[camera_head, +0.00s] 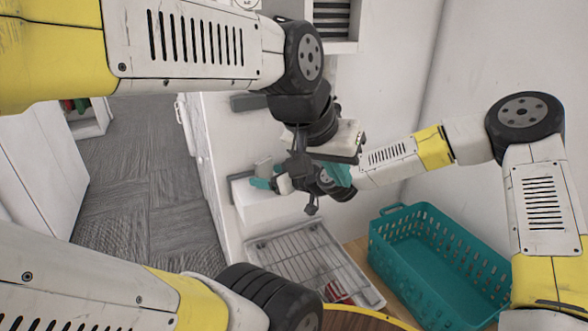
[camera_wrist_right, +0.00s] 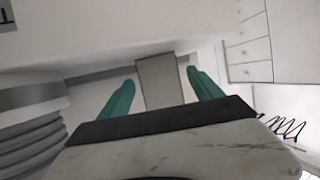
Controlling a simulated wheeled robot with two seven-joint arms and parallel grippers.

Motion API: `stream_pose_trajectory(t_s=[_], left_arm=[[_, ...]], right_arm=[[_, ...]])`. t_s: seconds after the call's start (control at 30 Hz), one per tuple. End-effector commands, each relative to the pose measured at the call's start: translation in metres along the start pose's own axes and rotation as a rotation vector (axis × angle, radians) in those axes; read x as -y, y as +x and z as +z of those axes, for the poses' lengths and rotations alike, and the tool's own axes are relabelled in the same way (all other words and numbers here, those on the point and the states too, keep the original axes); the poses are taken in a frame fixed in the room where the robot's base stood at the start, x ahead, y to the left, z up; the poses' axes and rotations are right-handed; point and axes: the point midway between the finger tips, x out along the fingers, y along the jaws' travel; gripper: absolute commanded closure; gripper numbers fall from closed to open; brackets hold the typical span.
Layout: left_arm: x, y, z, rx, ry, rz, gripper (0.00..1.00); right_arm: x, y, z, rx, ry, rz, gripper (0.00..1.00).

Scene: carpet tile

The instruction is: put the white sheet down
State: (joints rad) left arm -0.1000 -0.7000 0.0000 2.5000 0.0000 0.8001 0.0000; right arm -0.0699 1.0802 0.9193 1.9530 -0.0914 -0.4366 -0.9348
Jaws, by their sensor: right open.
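My right gripper (camera_head: 263,176) is the one further left in the head view. Its teal fingers stand apart, as the right wrist view (camera_wrist_right: 161,88) also shows. A flat pale grey-white rectangular piece (camera_wrist_right: 160,82), possibly the white sheet, shows between the fingers, with gaps at both sides. In the head view a small pale piece (camera_head: 263,166) shows at the same place, just above a white block (camera_head: 262,204). My left gripper (camera_head: 338,176) hangs over my right wrist. One teal finger shows; its opening is hidden.
A wire rack in a white tray (camera_head: 262,243) lies below the grippers. A teal perforated basket (camera_head: 405,243) stands to its right on a wooden surface. A round wooden edge (camera_head: 345,318) shows at the bottom. Grey carpet floor (camera_head: 140,165) is clear at the left.

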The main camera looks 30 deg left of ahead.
Motion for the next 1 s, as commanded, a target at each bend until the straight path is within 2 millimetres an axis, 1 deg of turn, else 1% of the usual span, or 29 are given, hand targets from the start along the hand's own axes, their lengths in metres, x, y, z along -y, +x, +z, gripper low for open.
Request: stream_pose_trajectory(t_s=[0.07, 0.17, 0.27, 0.4, 0.5, 0.6, 0.7, 0.8, 1.0], left_arm=[[0.000, 0.000, 0.000, 0.000, 0.000, 0.000, 1.00], [0.000, 0.000, 0.000, 0.000, 0.000, 0.000, 1.00], [0.000, 0.000, 0.000, 0.000, 0.000, 0.000, 1.00], [0.000, 0.000, 0.000, 0.000, 0.000, 0.000, 1.00], [0.000, 0.000, 0.000, 0.000, 0.000, 0.000, 1.00], [0.000, 0.000, 0.000, 0.000, 0.000, 0.000, 1.00], [0.000, 0.000, 0.000, 0.000, 0.000, 0.000, 1.00], [0.000, 0.000, 0.000, 0.000, 0.000, 0.000, 1.00], [0.000, 0.000, 0.000, 0.000, 0.000, 0.000, 1.00]], right_arm=[[-0.001, -0.004, -0.002, 0.000, 0.000, 0.001, 0.25], [-0.001, -0.017, -0.002, -0.001, -0.002, 0.002, 0.25], [-0.001, -0.037, -0.002, 0.000, -0.002, 0.003, 0.25], [-0.002, -0.069, -0.001, 0.001, -0.002, 0.003, 0.25], [-0.002, -0.088, -0.001, 0.000, -0.002, 0.004, 0.25], [-0.001, -0.104, -0.002, -0.001, -0.001, 0.002, 0.25], [-0.001, -0.114, -0.001, 0.000, 0.000, 0.002, 0.25], [0.000, -0.120, -0.001, 0.000, 0.000, 0.000, 0.25], [0.000, -0.121, -0.001, 0.001, -0.001, 0.000, 0.25]])
